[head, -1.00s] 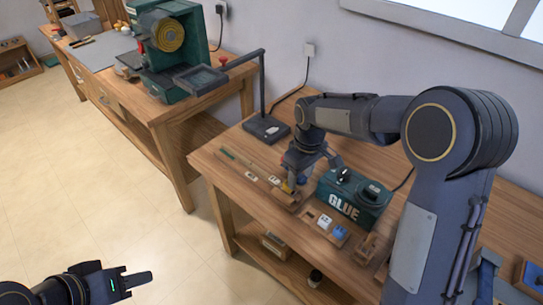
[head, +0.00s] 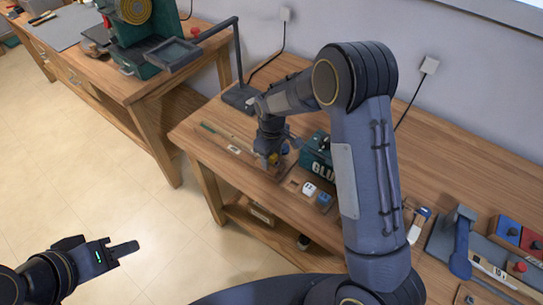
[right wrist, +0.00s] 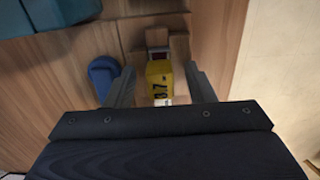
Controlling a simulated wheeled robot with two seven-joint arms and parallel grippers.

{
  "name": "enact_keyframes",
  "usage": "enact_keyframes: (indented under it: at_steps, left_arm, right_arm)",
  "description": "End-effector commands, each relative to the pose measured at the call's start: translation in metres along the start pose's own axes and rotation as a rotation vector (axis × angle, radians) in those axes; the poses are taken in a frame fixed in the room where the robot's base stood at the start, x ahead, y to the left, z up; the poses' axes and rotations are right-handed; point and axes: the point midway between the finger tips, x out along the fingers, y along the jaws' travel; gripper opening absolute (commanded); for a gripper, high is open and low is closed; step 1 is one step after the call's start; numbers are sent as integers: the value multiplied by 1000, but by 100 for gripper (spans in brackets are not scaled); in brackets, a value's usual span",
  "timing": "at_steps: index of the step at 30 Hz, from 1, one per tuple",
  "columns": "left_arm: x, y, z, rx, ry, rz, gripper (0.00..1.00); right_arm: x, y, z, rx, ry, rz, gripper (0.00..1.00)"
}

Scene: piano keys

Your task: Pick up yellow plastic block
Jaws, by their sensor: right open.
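The yellow plastic block (right wrist: 159,78), with dark markings on its face, stands between the two fingers of my right gripper (right wrist: 160,85) in the right wrist view. The fingers are open, with a gap on each side of the block. In the head view my right gripper (head: 274,151) points down at the workbench beside the glue box, and the yellow block (head: 273,159) is only a small patch, partly hidden by it. My left gripper (head: 122,249) is over the floor at lower left, away from the bench. Its fingers show side-on, so their gap cannot be seen.
The green glue box (head: 316,155) is close to the right gripper. A blue rounded object (right wrist: 103,76) lies beside one finger. White and blue blocks (head: 309,189) sit near the bench's front edge. A black stand (head: 240,97) is behind.

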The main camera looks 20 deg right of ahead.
Motion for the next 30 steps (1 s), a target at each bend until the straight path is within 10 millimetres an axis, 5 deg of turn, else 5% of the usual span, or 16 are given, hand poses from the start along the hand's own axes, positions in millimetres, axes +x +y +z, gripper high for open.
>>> enact_keyframes:
  at_steps: [2, 13, 23, 30]
  left_arm:
    - [0, 0, 0, 0, 0, 0, 36]
    - [0, 0, 0, 0, 0, 0, 36]
    - [2, -1, 1, 0, 0, 0, 36]
    - [11, -5, 6, 0, 0, 0, 36]
  right_arm:
    - [0, 0, 0, 0, 0, 0, 49]
    - [0, 0, 0, 0, 0, 0, 2]
    - [-4, 0, 0, 1, 2, 1, 1]
    - [-32, 1, -1, 1, 8, 2, 1]
